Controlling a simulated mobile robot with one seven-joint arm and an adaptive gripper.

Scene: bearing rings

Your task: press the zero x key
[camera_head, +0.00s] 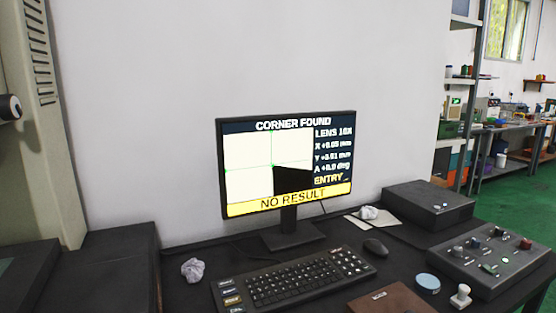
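A black keyboard (302,280) lies on the dark desk below the monitor. A separate column of wider labelled keys (231,295) runs down its left end. One of them looks yellowish. Their labels are too small to read, so I cannot tell which is the zero x key. The monitor (288,160) reads "CORNER FOUND", "LENS 10X", X, Y and A values, "ENTRY" and a yellow "NO RESULT" band. The X value looks like +0.05 mm, but it is blurred. My gripper is not in view.
A mouse (375,247), a blue round disc (428,282), a small white stamp-like piece (461,296), a brown box (392,300) and crumpled paper (192,270) lie around the keyboard.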

